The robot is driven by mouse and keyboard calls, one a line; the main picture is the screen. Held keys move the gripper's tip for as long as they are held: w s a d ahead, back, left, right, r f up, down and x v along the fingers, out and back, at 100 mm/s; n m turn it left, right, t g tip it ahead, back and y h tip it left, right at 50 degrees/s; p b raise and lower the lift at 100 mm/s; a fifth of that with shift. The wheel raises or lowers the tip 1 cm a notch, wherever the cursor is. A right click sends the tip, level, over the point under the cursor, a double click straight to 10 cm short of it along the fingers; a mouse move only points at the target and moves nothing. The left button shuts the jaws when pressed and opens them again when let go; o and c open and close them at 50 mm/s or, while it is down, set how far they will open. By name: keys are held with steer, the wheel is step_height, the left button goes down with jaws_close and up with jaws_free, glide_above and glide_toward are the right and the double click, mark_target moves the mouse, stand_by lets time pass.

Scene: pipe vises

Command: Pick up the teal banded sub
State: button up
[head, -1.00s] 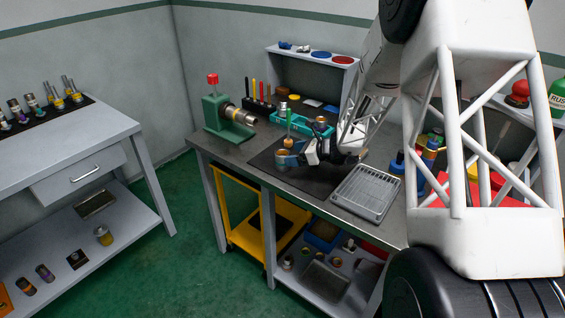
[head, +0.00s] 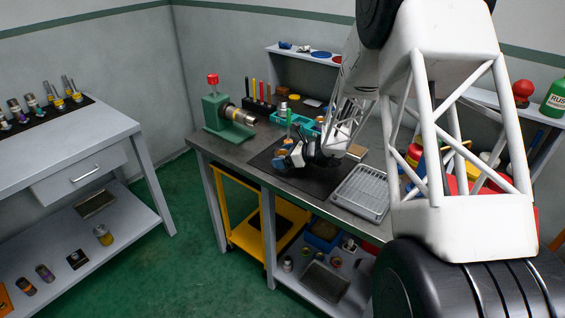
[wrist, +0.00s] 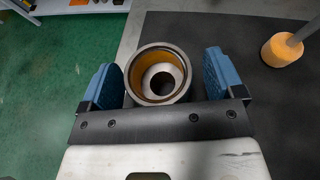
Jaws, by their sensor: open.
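A hollow round pipe piece (wrist: 133,76) with a grey rim and an orange-yellow inside stands between my fingers in the wrist view. Its outer side is mostly hidden, so I cannot tell whether it has a teal band. My gripper (wrist: 165,80) is open, with one blue finger pad on each side of the piece. The left pad is close to it; a gap shows beside the right pad. In the head view my gripper (head: 287,158) is low over the dark mat (head: 262,162) on the workbench, and it hides the piece.
An orange-based tool with an upright shaft (wrist: 282,50) stands on the mat to the right in the wrist view. A green vise (head: 228,122) stands at the bench's left, a teal tray (head: 308,124) behind, and a grey slotted tray (head: 361,191) at right front.

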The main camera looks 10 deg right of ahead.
stand_by(0.4)
steer(key=c, duration=1.2)
steer(key=shift+o, duration=0.2)
steer(key=shift+r, duration=0.2)
steer(key=shift+r, duration=1.4)
steer(key=shift+s+r, duration=0.25)
steer(key=s+d+r, duration=0.1)
steer(key=s, duration=1.4)
steer(key=shift+s+r, duration=0.2)
steer(key=shift+s, duration=0.05)
